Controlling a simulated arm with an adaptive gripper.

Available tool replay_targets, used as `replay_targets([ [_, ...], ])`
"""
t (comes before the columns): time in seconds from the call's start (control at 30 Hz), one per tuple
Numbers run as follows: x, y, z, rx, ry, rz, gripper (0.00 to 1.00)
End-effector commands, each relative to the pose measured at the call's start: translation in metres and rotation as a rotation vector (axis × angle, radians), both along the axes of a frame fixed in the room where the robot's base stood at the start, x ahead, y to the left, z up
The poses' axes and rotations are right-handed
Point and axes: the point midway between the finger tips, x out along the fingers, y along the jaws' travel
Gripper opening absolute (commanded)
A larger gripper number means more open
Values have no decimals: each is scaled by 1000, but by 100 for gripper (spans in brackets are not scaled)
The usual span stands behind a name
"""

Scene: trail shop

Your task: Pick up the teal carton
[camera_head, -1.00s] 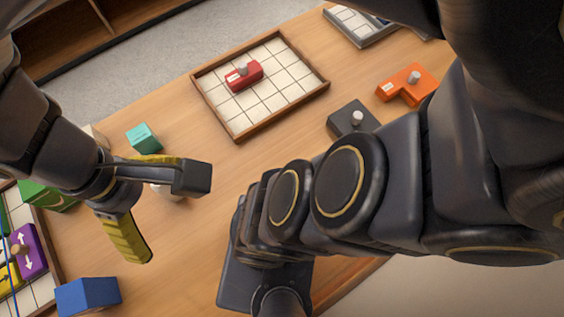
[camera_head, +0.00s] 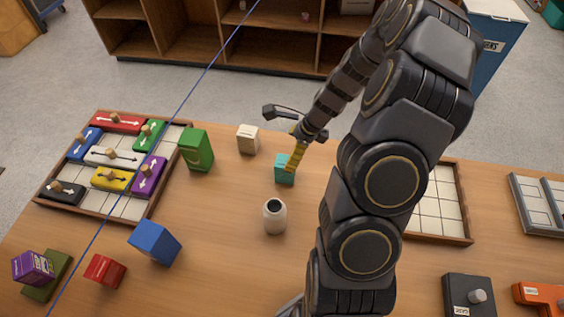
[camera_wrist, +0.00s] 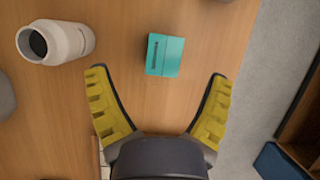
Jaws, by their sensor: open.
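The teal carton (camera_head: 284,174) stands on the wooden table, partly covered by a yellow finger of my gripper in the head view. In the wrist view the teal carton (camera_wrist: 165,55) lies ahead of and between the two fingertips. My gripper (camera_wrist: 157,72) is open and empty, its yellow ridged fingers spread to either side. In the head view my gripper (camera_head: 285,140) is above the table beside the carton; whether it touches the carton cannot be told.
A white jar (camera_head: 274,216) stands close in front of the carton. A white carton (camera_head: 248,139), a green carton (camera_head: 196,150) and a blue box (camera_head: 155,242) stand to the left. A block-puzzle tray (camera_head: 60,205) is at far left. Another tray (camera_head: 468,205) lies right of my arm.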

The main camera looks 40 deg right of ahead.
Motion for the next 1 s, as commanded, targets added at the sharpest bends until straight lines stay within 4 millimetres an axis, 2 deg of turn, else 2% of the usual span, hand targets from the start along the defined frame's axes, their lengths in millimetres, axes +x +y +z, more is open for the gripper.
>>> replay_targets([
  [0.13,1,-6,-13,8,8,-57,82],
  [0.63,17,10,-72,9,10,-48,82],
  [0.97,20,11,-79,5,5,-50,82],
  [1.0,20,11,-79,6,6,-49,72],
])
